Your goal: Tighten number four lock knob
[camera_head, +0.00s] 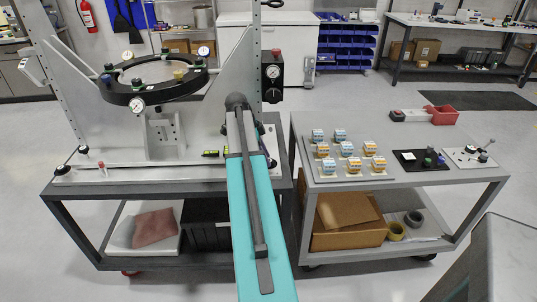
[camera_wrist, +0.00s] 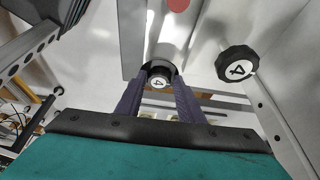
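In the wrist view, my gripper (camera_wrist: 159,84) has its two dark purple fingers spread apart. A dark knob with a white face marked 4 (camera_wrist: 158,82) shows between the fingertips. I cannot tell whether they touch it. A larger-looking black knob, also marked 4 (camera_wrist: 237,65), stands to the right, clear of the fingers. I cannot tell whether one of the two is a reflection. In the head view, the mirror fixture (camera_head: 132,98) is a black ring with several knobs and dials on a grey stand. My teal arm reaches toward its right upright, and my fingers are hidden there.
The fixture stands on a grey cart (camera_head: 170,186). A second cart (camera_head: 450,182) at right carries several blue and orange blocks (camera_head: 347,149) and small trays. A black box with a red button and gauge (camera_head: 273,75) is close right of my arm. Uprights flank the ring.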

